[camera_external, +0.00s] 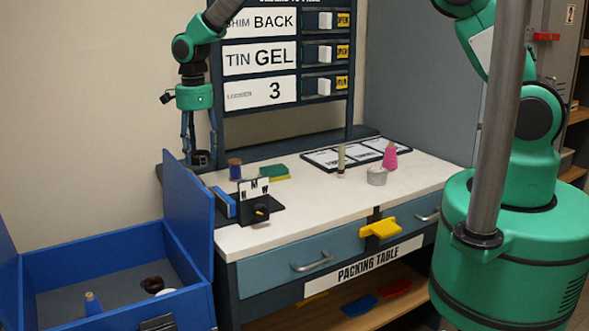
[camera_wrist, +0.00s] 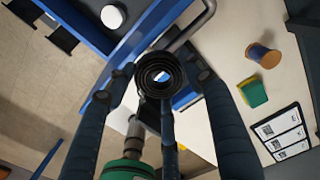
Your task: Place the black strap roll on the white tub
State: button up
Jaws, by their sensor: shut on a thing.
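My gripper (camera_external: 201,150) points down near the far left corner of the packing table, behind the raised blue panel of the crate. Its fingers (camera_wrist: 162,82) are shut on the black strap roll (camera_wrist: 153,67), a dark spiral with an open centre; the roll also shows low between the fingers in the external view (camera_external: 200,158). A white round thing, which looks like the white tub (camera_wrist: 113,16), is in the blue crate in the wrist view, apart from the roll. In the external view only part of it (camera_external: 165,292) shows above the crate's front wall.
The blue crate (camera_external: 190,309) also holds a blue cone-like thing (camera_external: 92,303) and a dark round thing (camera_external: 152,284). On the table (camera_external: 310,208) are a blue spool (camera_external: 235,169), a sponge (camera_external: 275,172), a black stand (camera_external: 262,208), a pink spool (camera_external: 390,157) and a grey-white round thing (camera_external: 376,176).

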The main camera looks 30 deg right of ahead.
jog(key=s+a+n, duration=0.2)
jog(key=s+a, duration=0.3)
jog(key=a, duration=0.4)
jog(key=s+a+n, duration=0.1)
jog(key=s+a, duration=0.3)
jog(key=a, duration=0.4)
notch_tip(320, 180, down, 24)
jog(key=shift+w+f, duration=0.15)
jog(key=shift+f, duration=0.35)
jog(key=shift+f, duration=0.1)
jog(key=shift+f, duration=2.8)
jog(key=shift+d, duration=0.1)
jog(key=shift+f, duration=2.1)
jog(key=shift+f+b, duration=0.2)
jog(key=shift+b, duration=0.25)
